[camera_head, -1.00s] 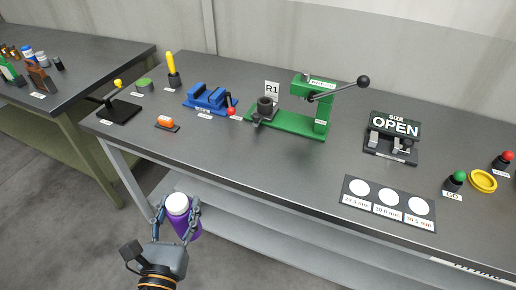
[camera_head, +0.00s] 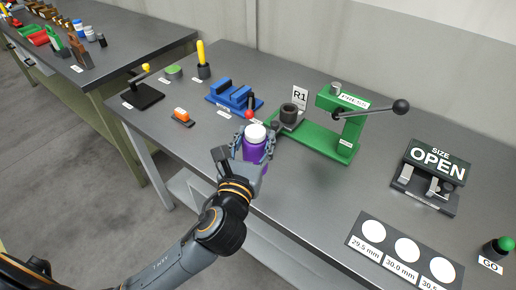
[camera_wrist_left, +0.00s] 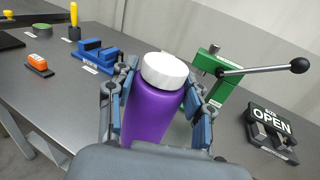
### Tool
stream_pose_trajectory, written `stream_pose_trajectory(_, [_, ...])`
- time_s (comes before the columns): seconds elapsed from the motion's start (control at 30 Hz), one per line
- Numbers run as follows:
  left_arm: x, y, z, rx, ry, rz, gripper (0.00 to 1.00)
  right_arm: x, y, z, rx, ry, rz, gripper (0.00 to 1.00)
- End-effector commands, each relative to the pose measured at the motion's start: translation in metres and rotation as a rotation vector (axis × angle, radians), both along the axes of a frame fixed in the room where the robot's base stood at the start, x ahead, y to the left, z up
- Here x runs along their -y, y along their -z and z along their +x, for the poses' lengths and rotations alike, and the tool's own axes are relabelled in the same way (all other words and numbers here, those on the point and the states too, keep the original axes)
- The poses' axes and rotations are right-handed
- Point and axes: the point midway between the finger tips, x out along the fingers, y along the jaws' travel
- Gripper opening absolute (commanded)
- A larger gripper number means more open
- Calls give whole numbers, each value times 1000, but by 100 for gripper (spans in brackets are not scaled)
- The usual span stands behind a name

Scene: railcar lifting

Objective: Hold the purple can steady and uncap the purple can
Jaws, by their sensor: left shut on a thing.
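The purple can (camera_head: 254,152) has a white cap (camera_head: 256,132) on its top and stands roughly upright. My left gripper (camera_head: 255,146) is shut on the can's body, with the cap clear above the fingers. In the head view the can shows over the front part of the bench, near the blue vise. In the left wrist view the can (camera_wrist_left: 152,112) sits between both fingers, and its white cap (camera_wrist_left: 164,71) is on. Whether the can touches the bench cannot be told. My right gripper is not in view.
The grey bench (camera_head: 300,200) holds a blue vise (camera_head: 232,96), a green press (camera_head: 330,135) with a long lever, an OPEN size sign (camera_head: 436,165) and a size card (camera_head: 400,250). An orange block (camera_head: 182,115) lies at the left. Bare bench lies between press and card.

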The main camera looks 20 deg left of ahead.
Motion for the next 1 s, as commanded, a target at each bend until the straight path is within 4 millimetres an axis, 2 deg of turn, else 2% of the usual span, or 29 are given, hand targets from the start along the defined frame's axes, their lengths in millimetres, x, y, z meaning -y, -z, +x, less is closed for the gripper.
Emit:
stream_pose_trajectory(0.03, [-4,4,13,2,-3,4,0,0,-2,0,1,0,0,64])
stream_pose_trajectory(0.17, [-13,18,44,2,-3,2,0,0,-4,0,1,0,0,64])
stream_pose_trajectory(0.23, [-16,37,55,-1,-3,1,0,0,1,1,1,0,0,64])
stream_pose_trajectory(0.4, [-22,62,76,1,-1,-2,0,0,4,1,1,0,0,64])
stream_pose_trajectory(0.63, [-26,78,88,2,-1,-1,0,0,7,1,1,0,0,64])
stream_pose_trajectory(0.8, [-25,104,88,-1,-1,-3,0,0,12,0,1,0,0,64])
stream_pose_trajectory(1.0, [-26,108,89,3,1,-1,0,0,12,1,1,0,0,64])
